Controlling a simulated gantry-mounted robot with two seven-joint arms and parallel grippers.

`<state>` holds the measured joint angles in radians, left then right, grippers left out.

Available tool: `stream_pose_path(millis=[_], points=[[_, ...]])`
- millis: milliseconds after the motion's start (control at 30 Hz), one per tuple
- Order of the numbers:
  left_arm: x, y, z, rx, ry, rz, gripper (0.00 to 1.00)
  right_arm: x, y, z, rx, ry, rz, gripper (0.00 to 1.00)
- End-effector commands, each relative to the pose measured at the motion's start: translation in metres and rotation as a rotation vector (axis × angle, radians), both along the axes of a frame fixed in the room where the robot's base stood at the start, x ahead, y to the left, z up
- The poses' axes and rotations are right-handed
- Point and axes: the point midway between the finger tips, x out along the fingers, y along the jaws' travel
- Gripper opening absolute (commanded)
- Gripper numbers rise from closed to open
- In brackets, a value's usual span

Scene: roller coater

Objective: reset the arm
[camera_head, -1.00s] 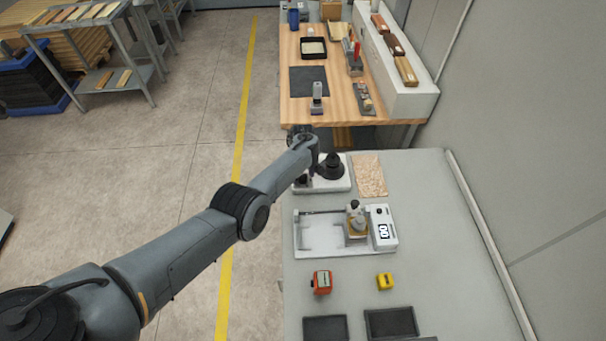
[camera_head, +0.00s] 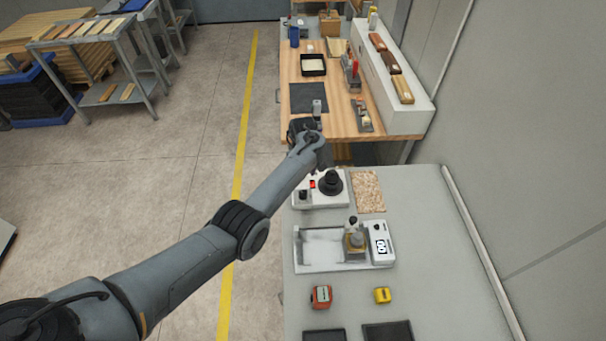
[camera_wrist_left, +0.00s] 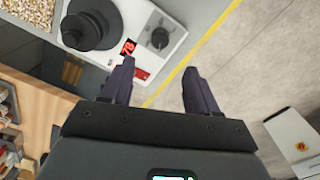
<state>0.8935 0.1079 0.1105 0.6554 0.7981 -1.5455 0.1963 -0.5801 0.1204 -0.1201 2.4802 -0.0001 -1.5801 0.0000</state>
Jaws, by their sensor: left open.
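My left arm reaches in from the lower left in the head view, its wrist over the gap between the grey table and the wooden bench. In the left wrist view my left gripper (camera_wrist_left: 160,85) is open, with nothing between its two dark fingers. A white device with a black round top, a knob and a red display (camera_wrist_left: 140,30) lies just beyond the fingertips there. The same device (camera_head: 312,199) stands at the far end of the grey table in the head view. My right gripper is not in view.
The grey table (camera_head: 430,260) holds a white roller coater (camera_head: 318,245), an orange item (camera_head: 321,296), a yellow item (camera_head: 382,295) and dark trays (camera_head: 387,333). A speckled board (camera_head: 369,192) lies beside the device. The wooden bench (camera_head: 345,118) is behind. Open floor (camera_head: 150,180) lies left.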

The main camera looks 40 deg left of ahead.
Motion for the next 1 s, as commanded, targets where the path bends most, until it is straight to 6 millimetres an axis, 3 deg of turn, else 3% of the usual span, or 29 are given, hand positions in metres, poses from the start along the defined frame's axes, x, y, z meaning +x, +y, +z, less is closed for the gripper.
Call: stream_pose_path(millis=[367, 567, 767, 1000], points=[[-0.001, 0.001, -0.002, 0.003, -0.001, -0.007, 0.6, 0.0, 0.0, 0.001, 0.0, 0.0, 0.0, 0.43], [-0.016, 0.001, -0.013, 0.036, -0.021, -0.092, 0.6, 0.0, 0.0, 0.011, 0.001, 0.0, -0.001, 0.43], [-0.06, -0.011, -0.028, 0.101, -0.06, -0.311, 0.6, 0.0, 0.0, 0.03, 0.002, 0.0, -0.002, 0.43], [-0.147, -0.056, -0.02, 0.166, -0.114, -0.661, 0.6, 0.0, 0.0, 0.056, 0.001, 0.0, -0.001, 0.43]])
